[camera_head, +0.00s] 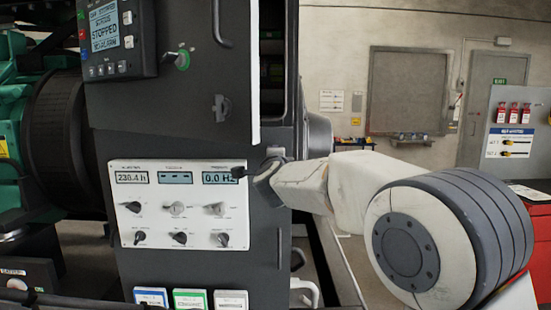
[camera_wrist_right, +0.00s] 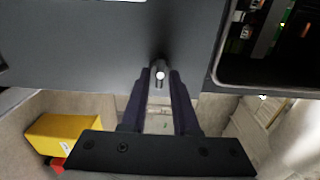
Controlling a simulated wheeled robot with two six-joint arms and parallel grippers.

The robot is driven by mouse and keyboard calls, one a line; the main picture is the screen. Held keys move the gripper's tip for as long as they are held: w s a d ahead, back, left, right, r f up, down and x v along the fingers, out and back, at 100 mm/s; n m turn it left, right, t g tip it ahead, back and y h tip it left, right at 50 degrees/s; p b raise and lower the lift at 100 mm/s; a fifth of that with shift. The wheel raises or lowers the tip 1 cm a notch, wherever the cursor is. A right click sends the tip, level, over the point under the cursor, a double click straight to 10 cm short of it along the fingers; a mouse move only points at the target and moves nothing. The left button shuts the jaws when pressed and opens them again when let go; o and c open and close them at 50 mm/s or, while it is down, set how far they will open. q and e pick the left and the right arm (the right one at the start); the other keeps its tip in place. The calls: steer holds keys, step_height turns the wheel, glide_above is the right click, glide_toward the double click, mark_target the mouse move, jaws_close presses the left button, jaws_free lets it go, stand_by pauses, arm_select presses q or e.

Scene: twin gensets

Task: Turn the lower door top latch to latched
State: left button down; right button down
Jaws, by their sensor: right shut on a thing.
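The lower door (camera_head: 262,235) is a dark grey panel on the genset cabinet. It carries a white instrument plate (camera_head: 185,240) with displays and several rotary knobs. My right gripper (camera_head: 260,172) reaches in from the right at the door's upper right. In the right wrist view, its two dark fingers (camera_wrist_right: 160,85) close on a small latch handle (camera_wrist_right: 159,66) with a bright round end, standing out from the dark panel. In the head view my gripper mostly hides this latch, so its angle is hard to tell. My left gripper is not in view.
Above is a dark panel with a controller screen (camera_head: 104,26) and another latch (camera_head: 221,107). An open dark cabinet bay (camera_wrist_right: 275,45) lies at the right in the wrist view, and a yellow box (camera_wrist_right: 72,138) sits lower left. A red cabinet (camera_head: 528,192) stands far right.

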steer(key=c, duration=0.7)
jaws_free()
steer(key=shift+d, duration=0.1)
steer(key=shift+s+b, duration=1)
steer(key=shift+s, duration=4.25)
steer(key=shift+f, duration=0.1)
